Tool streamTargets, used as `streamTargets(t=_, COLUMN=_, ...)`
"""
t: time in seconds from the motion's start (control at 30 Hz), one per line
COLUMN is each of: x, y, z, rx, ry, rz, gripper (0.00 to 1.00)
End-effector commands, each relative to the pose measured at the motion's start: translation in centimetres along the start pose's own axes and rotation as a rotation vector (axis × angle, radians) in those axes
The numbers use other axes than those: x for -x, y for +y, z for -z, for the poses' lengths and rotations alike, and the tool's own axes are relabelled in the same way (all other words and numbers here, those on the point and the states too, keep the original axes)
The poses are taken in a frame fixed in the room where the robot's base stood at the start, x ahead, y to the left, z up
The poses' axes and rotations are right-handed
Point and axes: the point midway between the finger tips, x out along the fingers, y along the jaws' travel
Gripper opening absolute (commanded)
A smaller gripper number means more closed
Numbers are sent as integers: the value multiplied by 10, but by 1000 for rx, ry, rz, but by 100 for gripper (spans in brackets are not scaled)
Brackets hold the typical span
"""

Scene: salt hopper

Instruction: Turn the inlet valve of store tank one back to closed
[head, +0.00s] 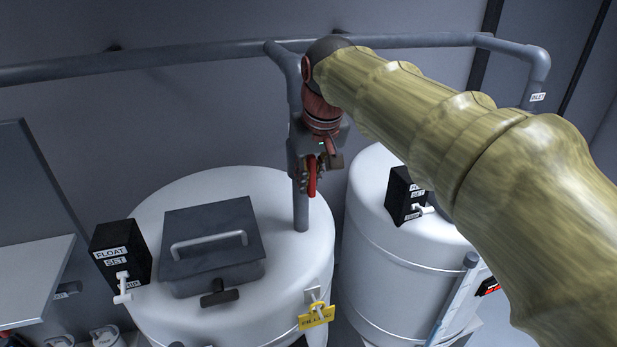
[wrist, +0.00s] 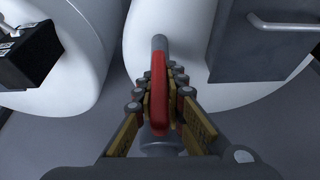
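The inlet valve's red lever (head: 312,181) is on the grey pipe that drops into the left white tank (head: 180,205) in the head view. No tank number is readable. My gripper (head: 318,172) is at this lever, partly hidden by its own wrist. In the wrist view the red lever (wrist: 159,85) stands between the two fingers of my gripper (wrist: 160,88), whose pads appear to press on both sides. The lever looks roughly in line with the grey pipe (wrist: 159,45) there. The valve body is mostly hidden.
The left tank carries a dark hatch (head: 212,235), a black float box (head: 120,254) and a yellow tag (head: 317,317). A second white tank (head: 372,220) with a black box (head: 403,195) stands at the right. A pipe (head: 150,62) runs along the wall.

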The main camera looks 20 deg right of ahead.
Motion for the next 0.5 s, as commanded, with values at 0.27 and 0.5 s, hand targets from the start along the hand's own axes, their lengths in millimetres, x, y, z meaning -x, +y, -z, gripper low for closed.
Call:
streamTargets(t=0.27, x=0, y=0, z=0, rx=0, ry=0, rz=0, gripper=0)
streamTargets(t=0.5, x=0, y=0, z=0, rx=-2, ry=1, rz=3, gripper=0)
